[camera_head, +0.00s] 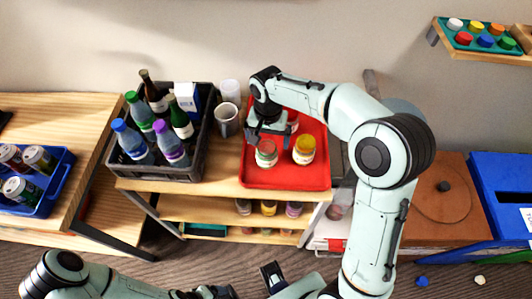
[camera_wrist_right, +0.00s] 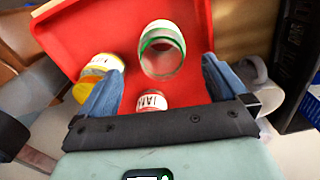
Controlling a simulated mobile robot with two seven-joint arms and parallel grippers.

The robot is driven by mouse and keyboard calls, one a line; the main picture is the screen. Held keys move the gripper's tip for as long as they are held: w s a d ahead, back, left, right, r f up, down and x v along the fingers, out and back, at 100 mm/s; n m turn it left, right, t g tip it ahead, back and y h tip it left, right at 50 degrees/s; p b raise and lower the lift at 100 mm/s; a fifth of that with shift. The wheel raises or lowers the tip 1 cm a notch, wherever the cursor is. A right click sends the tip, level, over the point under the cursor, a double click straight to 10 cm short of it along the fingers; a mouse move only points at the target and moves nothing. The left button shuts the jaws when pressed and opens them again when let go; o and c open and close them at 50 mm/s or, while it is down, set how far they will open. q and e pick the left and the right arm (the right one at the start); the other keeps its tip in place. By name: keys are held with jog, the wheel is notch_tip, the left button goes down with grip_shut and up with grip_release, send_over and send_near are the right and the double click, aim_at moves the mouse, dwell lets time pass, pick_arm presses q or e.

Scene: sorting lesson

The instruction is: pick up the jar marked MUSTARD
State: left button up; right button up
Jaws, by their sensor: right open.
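My right gripper (camera_head: 268,138) hangs over the red tray (camera_head: 285,181), open and empty; its spread fingers also show in the right wrist view (camera_wrist_right: 163,88). A jar with a yellow lid (camera_head: 304,146) stands on the tray, right of the gripper; in the wrist view this yellow jar (camera_wrist_right: 98,78) lies left, outside the fingers, its label unreadable. A glass jar with a green band (camera_wrist_right: 163,50) is ahead of the fingers. A jar labelled JAM (camera_wrist_right: 152,100) shows low between them, partly hidden. I cannot read MUSTARD anywhere. My left arm is low in the head view, its gripper unclear.
A dark crate (camera_head: 160,173) of bottles stands left of the tray, with grey cups (camera_head: 227,122) between. Small jars (camera_head: 268,208) are on the shelf below. A blue bin (camera_head: 40,205) of cans is far left. The wooden top near the tray's left front is bare.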

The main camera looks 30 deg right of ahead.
aim_at(267, 154)
notch_tip(267, 154, down, 3)
jog(key=shift+w+f, duration=0.1)
jog(key=f, duration=0.5)
jog(key=shift+a, duration=0.2)
jog(key=c, duration=1.2)
